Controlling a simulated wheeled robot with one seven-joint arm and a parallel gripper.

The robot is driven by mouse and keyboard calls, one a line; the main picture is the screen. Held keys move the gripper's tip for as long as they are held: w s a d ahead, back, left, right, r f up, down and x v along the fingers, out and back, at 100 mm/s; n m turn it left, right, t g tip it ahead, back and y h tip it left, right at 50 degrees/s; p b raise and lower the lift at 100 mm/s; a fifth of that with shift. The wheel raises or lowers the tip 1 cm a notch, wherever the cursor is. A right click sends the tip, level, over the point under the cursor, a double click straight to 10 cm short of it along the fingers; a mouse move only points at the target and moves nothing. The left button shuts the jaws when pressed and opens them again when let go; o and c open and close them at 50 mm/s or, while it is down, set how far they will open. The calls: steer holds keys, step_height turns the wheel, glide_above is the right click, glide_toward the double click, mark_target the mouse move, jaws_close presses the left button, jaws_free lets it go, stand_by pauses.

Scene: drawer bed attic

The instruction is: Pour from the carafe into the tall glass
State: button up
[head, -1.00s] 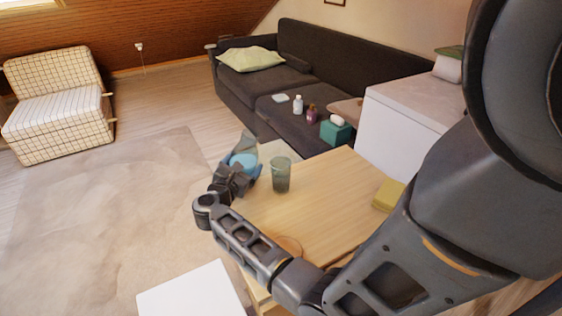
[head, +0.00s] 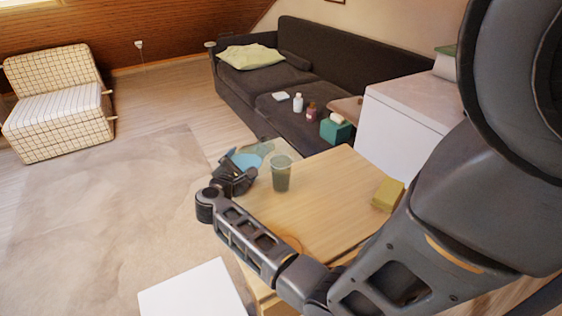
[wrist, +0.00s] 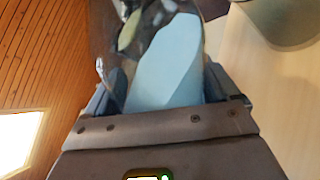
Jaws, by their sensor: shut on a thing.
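The clear carafe (head: 252,153) holds pale blue liquid and is tilted well over to the right, its upper end toward the tall glass. My gripper (head: 240,171) is shut on the carafe at the left edge of the wooden table. In the wrist view the carafe (wrist: 165,62) fills the space between the fingers, with the blue liquid slanting along it. The tall glass (head: 281,174) is grey-green, see-through and upright on the table, just right of the carafe. Part of it shows in the wrist view (wrist: 284,18). I cannot tell whether liquid is in the glass.
The wooden table (head: 325,200) is mostly clear to the right of the glass. A yellow block (head: 388,194) lies at its right edge. A dark sofa (head: 325,75) with small items stands behind, and a white cabinet (head: 405,120) stands at right.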

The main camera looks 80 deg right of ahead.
mark_target(234, 157)
steer(key=shift+w+a+r+m+t+p, duration=0.1)
steer(key=shift+w+r+m+t+p, duration=0.3)
steer(key=shift+r+m, duration=0.3)
steer(key=shift+w+r+m+t+p, duration=0.2)
steer(key=shift+w+r+m+p, duration=0.3)
steer(key=shift+m, duration=0.2)
stand_by(1.4)
steer(key=shift+w+r+m+y, duration=0.2)
steer(key=shift+m+y, duration=0.1)
steer(key=shift+m, duration=0.4)
stand_by(0.6)
steer(key=shift+s+r+m+t, duration=0.2)
steer(key=shift+r+m+t, duration=0.1)
steer(key=shift+r+m, duration=0.25)
steer(key=shift+s+r+m+t, duration=0.2)
steer(key=shift+r+m+t, duration=0.15)
steer(key=shift+r, duration=0.3)
stand_by(2.7)
